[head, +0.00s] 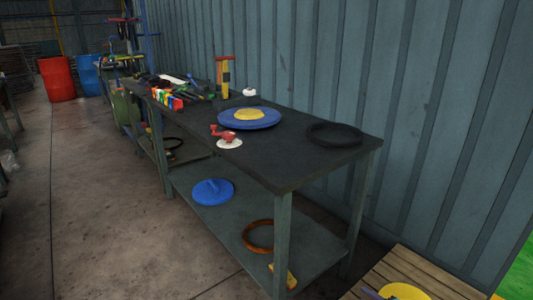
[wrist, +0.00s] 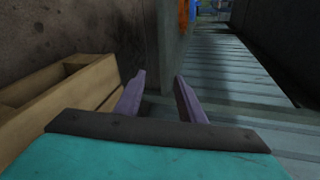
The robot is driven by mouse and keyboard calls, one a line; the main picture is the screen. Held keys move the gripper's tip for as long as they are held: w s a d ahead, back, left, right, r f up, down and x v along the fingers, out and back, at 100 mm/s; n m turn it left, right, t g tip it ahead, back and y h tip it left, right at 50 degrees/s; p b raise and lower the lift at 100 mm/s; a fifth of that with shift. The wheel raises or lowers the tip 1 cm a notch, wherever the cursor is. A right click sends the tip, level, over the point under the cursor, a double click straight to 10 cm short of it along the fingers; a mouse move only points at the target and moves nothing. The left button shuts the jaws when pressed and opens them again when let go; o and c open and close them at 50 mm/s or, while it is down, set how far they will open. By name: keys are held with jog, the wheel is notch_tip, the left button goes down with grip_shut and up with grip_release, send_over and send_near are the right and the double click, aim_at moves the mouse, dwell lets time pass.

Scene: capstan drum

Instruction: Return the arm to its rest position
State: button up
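My gripper (wrist: 160,82) shows in the wrist view with its two purple-grey fingers apart and nothing held between them. A teal part of my own arm fills the bottom of that view. In the head view a blue disc with a yellow centre (head: 249,115) lies on the dark workbench (head: 290,150). A red-handled fitting on a white base (head: 229,142) stands in front of it. I cannot tell which of these is the capstan drum.
A wooden box (wrist: 70,95) is close at the left of my fingers in the wrist view. The head view shows a black ring (head: 334,134) on the bench, a blue lid (head: 212,191) on its lower shelf, and a wooden pallet (head: 420,275) at bottom right. The floor at left is open.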

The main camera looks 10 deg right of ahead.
jog(key=s+a+r+n+g+y+p, duration=0.1)
jog(key=s+a+n+g+p, duration=0.25)
jog(key=a, duration=0.85)
jog(key=s+a+r+n+g+y+p, duration=0.2)
jog(key=s+a+n+g+p, duration=0.15)
jog(key=a, duration=0.95)
jog(key=s+a+r+n+g+y+p, duration=0.1)
jog(key=s+a+n+g+p, duration=0.25)
jog(key=a, duration=0.85)
jog(key=s+a+r+n+g+h+p, duration=0.1)
jog(key=s+a+n+g+h+p, duration=0.15)
jog(key=s, duration=0.55)
jog(key=s+a+r+n+g+h+p, duration=0.1)
jog(key=s+a+r+g+p, duration=0.2)
jog(key=s, duration=0.5)
jog(key=s+d+n+g+h+p, duration=0.1)
jog(key=s+d+g+h, duration=0.1)
jog(key=s+d+h, duration=0.4)
jog(key=s+d, duration=0.2)
jog(key=d, duration=0.2)
jog(key=shift+s+d+r+g+p, duration=0.15)
jog(key=shift+r+g+p, duration=0.15)
jog(key=shift+g+p, duration=0.1)
jog(key=shift+c, duration=0.6)
